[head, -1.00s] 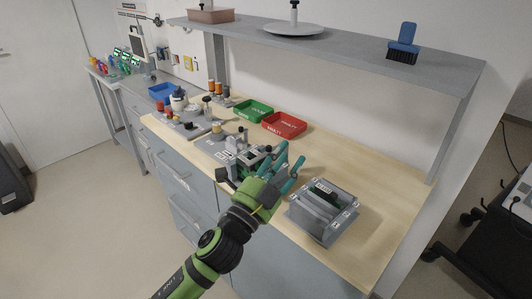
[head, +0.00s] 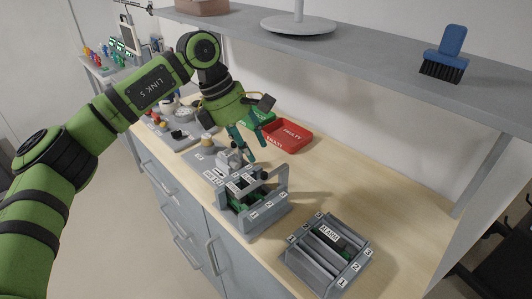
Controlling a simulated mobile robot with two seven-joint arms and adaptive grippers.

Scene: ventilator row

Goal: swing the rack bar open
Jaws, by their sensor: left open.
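A grey rack (head: 268,217) with green boards in it and white labels stands near the front edge of the worktop. A pale labelled strip (head: 240,182) and dark parts lie across its top; I cannot tell surely which part is the bar or how far it is swung. A second grey rack (head: 345,284), with slots marked 1, 2 and 3 and a labelled board, stands to the right. My left gripper (head: 243,148) is open and empty, with teal fingers pointing down behind the first rack. I cannot tell whether it touches anything. My right gripper is out of view.
A red tray (head: 299,138) and a green tray (head: 262,117) lie behind my gripper. A grey shelf (head: 370,55) overhangs the back, carrying a blue brush (head: 446,52) and a round stand (head: 298,26). Bare wood (head: 385,205) lies right of the racks.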

